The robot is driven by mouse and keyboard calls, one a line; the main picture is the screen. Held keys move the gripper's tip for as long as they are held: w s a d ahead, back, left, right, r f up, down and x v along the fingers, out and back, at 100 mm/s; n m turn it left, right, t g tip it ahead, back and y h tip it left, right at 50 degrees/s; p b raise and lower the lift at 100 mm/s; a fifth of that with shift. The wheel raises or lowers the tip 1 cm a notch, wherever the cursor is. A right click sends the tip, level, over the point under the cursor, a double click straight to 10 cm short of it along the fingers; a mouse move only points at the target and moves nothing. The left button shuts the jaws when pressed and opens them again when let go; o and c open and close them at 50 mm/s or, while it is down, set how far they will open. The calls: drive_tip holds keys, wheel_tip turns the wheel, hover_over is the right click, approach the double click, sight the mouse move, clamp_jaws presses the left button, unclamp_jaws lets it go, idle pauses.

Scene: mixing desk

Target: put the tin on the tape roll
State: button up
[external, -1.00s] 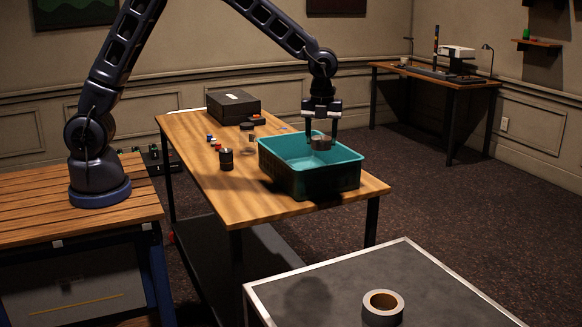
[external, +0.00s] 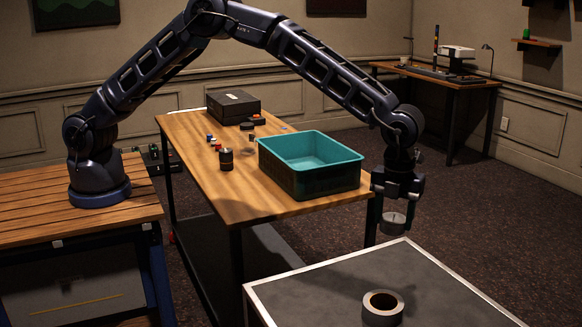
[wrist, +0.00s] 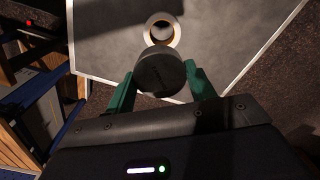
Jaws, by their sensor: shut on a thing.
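The tin (external: 394,224) is a short, round metal can. My gripper (external: 394,217) is shut on it and holds it in the air beyond the wooden table's right end, above and behind the grey-topped table. In the wrist view the tin (wrist: 160,72) sits between my two green fingers. The tape roll (external: 383,307) is a pale grey ring with a brown inner core, lying flat on the grey table. In the wrist view the tape roll (wrist: 163,29) shows just past the tin, which overlaps its near edge in the picture.
The grey table (external: 330,280) has a pale metal rim and is bare around the tape roll.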

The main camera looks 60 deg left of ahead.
sight(384, 302)
drive_tip(key=shift+s+d+f, duration=0.1)
drive_tip(key=shift+d+f, duration=0.2)
wheel_tip(384, 302, down, 20)
drive_tip(key=shift+r, duration=0.2)
drive_tip(key=shift+f, duration=0.1)
drive_tip(key=o, duration=1)
